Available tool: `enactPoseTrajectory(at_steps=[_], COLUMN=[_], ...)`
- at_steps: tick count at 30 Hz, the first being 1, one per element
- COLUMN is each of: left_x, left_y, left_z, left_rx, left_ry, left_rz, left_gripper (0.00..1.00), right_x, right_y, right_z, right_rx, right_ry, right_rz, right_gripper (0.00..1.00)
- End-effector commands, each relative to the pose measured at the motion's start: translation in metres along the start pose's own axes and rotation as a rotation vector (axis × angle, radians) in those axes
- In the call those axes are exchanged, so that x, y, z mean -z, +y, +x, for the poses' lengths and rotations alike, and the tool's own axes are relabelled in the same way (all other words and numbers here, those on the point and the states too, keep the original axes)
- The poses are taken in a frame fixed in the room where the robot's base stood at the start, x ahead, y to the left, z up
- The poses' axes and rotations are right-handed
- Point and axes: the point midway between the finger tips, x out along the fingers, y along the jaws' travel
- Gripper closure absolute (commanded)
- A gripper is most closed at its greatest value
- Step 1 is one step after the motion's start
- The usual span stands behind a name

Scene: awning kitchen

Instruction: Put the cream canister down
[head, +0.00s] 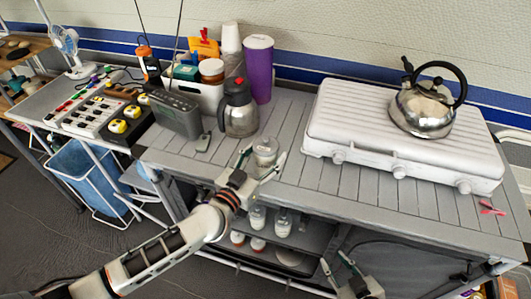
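The cream canister (265,150) is a small pale jar with a greyish lid. It stands upright at the front part of the grey slatted counter (215,153), in front of the steel jug. My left gripper (264,158) reaches in from the front, with one finger on each side of the canister. Its fingers are spread wide and look a little clear of the jar; contact is hard to judge. My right gripper (333,259) is low in front of the counter, its fingers apart and empty.
A steel jug (239,113) and a grey radio (176,115) stand behind. A white stove (400,135) with a kettle (424,108) fills the right. Bottles (283,223) stand on the shelf below. The counter between jug and stove has free room.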

Motion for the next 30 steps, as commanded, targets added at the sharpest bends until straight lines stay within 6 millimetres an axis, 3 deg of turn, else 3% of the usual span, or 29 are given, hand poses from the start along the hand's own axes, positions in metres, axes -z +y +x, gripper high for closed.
enactPoseTrajectory(at_steps=[13, 30], left_x=[0.006, 0.004], left_y=[0.0, 0.0], left_z=[-0.001, -0.104], left_rx=[0.0, 0.0], left_ry=[0.0, -0.002], left_rz=[0.0, 0.0], left_gripper=[0.39, 0.39], right_x=[-0.003, 0.009], right_y=[0.001, 0.003], right_z=[0.0, -0.006], right_rx=[0.0, -0.002], right_ry=[-0.008, -0.001], right_rz=[-0.001, -0.001], right_gripper=[0.69, 0.69])
